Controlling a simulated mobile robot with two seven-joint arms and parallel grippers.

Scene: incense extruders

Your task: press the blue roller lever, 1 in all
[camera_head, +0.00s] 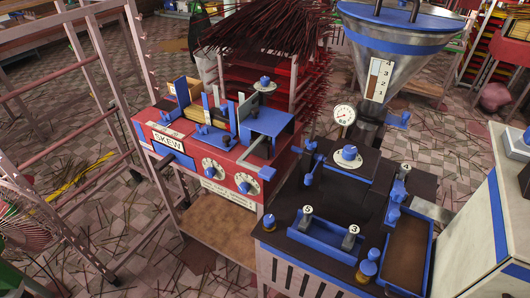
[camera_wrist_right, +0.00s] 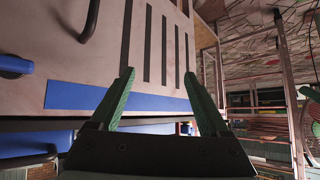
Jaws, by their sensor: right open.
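Two machines with blue parts stand side by side in the head view: a red machine (camera_head: 190,143) with a "SKEW" label, and a dark-topped machine (camera_head: 300,240) to its right. A blue lever (camera_head: 395,200) stands on the dark top beside the tray at right. Several other blue handles and knobs are on both machines, and I cannot tell for sure which is the roller lever. My right gripper (camera_wrist_right: 158,78) shows in the right wrist view with green fingers apart and nothing between them. It faces a pale slotted panel with a blue stripe. My left gripper is not in view.
A metal hopper (camera_head: 395,50) with a blue band and a pressure gauge (camera_head: 344,114) rise behind the dark machine. A white cabinet (camera_head: 475,240) stands at the right. A pink rack (camera_head: 85,75) and a fan (camera_head: 25,220) are at the left. Tiled floor lies between.

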